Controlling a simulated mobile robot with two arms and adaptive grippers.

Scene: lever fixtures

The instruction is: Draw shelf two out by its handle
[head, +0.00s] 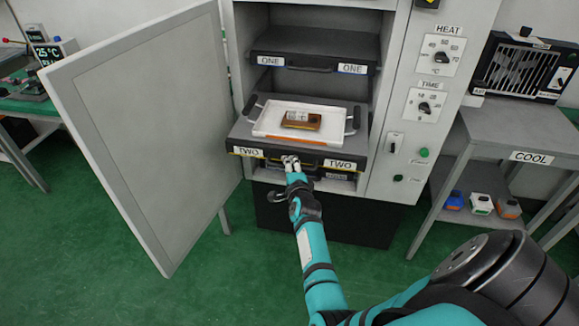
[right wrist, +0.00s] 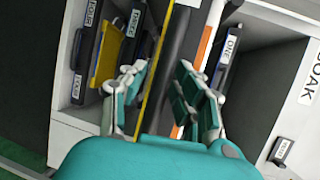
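Shelf two (head: 242,133) is a dark sliding shelf with TWO labels, standing out past the cabinet front, beyond shelf one. A white tray (head: 262,129) with a brown and white item (head: 301,121) rests on it. My right gripper (head: 290,160) is at the middle of its front edge, at the handle. In the right wrist view its fingers (right wrist: 166,85) stand close on both sides of a dark bar and appear shut on the handle. The fingers hide most of the handle. My left gripper is out of view.
Shelf one (head: 313,62) sits above, inside the cabinet. The open grey door (head: 150,130) stands left. The HEAT and TIME panel (head: 425,100) is right. A side table marked COOL (head: 520,130) stands farther right. Green floor in front is clear.

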